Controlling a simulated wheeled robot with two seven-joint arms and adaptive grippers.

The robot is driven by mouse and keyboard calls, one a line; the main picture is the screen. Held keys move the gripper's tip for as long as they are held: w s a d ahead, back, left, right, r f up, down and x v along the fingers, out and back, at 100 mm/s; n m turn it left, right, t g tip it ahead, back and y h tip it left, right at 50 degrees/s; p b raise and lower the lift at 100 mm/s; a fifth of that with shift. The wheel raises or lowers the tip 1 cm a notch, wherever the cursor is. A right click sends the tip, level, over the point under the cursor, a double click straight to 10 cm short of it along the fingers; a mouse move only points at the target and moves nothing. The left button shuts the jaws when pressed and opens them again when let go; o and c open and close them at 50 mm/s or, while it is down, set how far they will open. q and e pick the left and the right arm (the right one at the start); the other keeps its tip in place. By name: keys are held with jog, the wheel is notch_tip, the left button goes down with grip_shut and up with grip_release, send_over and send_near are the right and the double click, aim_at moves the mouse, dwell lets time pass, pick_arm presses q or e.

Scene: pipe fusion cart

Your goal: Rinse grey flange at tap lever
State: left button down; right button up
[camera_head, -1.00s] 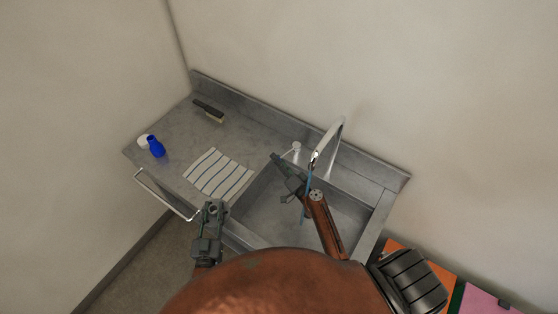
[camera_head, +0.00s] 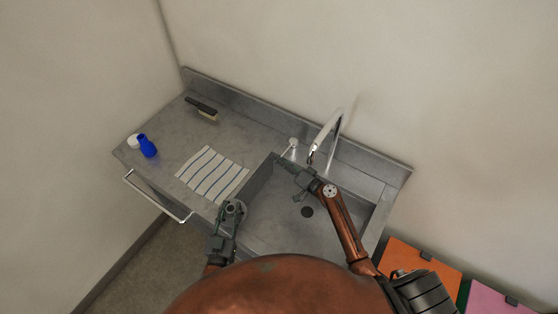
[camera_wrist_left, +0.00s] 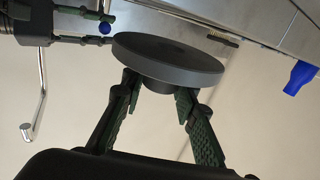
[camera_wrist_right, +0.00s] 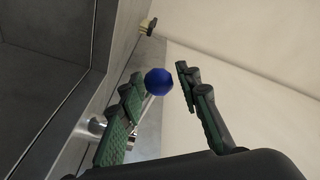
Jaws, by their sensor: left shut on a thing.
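The grey flange (camera_wrist_left: 170,58) is a round disc with a hub on its underside. My left gripper (camera_head: 236,208) is shut on its hub and holds it above the sink's left front edge. The tap (camera_head: 332,130) is a curved chrome spout over the basin, with no water stream visible. The tap lever (camera_head: 288,150) is left of the spout. Its blue ball knob (camera_wrist_right: 159,81) shows between the fingers of my right gripper (camera_wrist_right: 158,80). My right gripper (camera_head: 280,160) is open beside the lever; I cannot tell if a finger touches it.
The steel sink basin (camera_head: 275,225) is empty, with a dark drain (camera_head: 307,211). Left on the counter are a striped cloth (camera_head: 213,173), a brush (camera_head: 203,108), a blue bottle (camera_head: 148,147) and a white item (camera_head: 134,141). A rail (camera_head: 155,195) runs along the front.

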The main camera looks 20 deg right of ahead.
jog(key=shift+o, duration=0.8)
jog(key=shift+f, duration=0.1)
jog(key=shift+s, duration=0.15)
jog(key=v, duration=1.2)
